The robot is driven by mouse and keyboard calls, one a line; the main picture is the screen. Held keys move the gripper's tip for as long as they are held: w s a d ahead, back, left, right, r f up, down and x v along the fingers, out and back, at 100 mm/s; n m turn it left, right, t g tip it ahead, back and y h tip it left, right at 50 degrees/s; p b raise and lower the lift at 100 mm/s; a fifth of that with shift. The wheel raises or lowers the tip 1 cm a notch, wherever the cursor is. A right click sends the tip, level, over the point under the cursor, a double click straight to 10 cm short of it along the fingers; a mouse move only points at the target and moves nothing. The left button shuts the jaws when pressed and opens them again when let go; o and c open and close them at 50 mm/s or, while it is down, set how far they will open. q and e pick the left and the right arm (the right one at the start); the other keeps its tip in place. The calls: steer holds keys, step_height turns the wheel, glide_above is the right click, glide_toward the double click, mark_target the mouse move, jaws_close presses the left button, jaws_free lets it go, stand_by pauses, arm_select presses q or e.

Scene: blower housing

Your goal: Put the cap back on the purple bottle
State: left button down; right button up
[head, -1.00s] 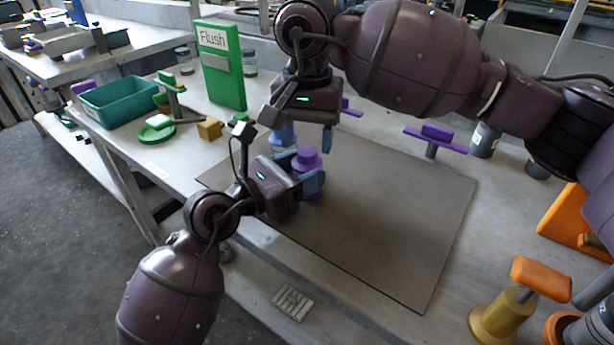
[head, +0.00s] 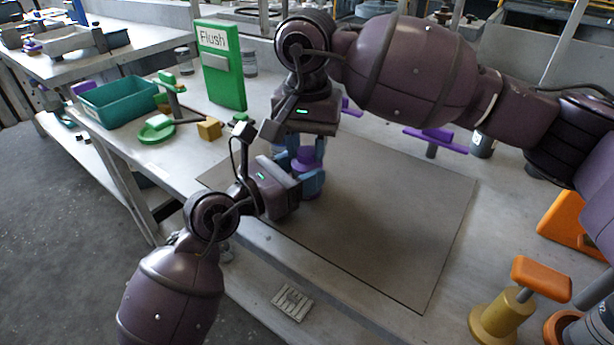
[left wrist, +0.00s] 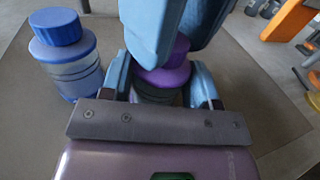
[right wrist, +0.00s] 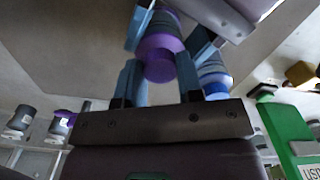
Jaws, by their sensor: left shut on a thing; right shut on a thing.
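The purple bottle (head: 309,184) stands upright on the mat, with its wide purple shoulder (left wrist: 163,77) showing in the left wrist view. My left gripper (head: 304,186) is shut on its body from the left. The purple cap (right wrist: 159,69) sits on top of the shoulder, touching it; I cannot tell whether it is fully tight. My right gripper (right wrist: 159,80) points down from above and is shut on the cap. Its fingers hide part of the cap in the head view. The right gripper also shows in the left wrist view (left wrist: 175,42).
A blue-capped bottle (left wrist: 65,55) stands close by. A brown mat (head: 400,220) lies under the bottles, clear to the right. A green Flush box (head: 222,65), a teal bin (head: 120,103) and a yellow block (head: 209,129) are behind left. Orange-handled parts (head: 540,278) stand at right.

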steer(key=shift+m, duration=1.6)
steer(key=o, duration=1)
steer(key=shift+r, duration=2.25)
steer(key=shift+c, duration=0.3)
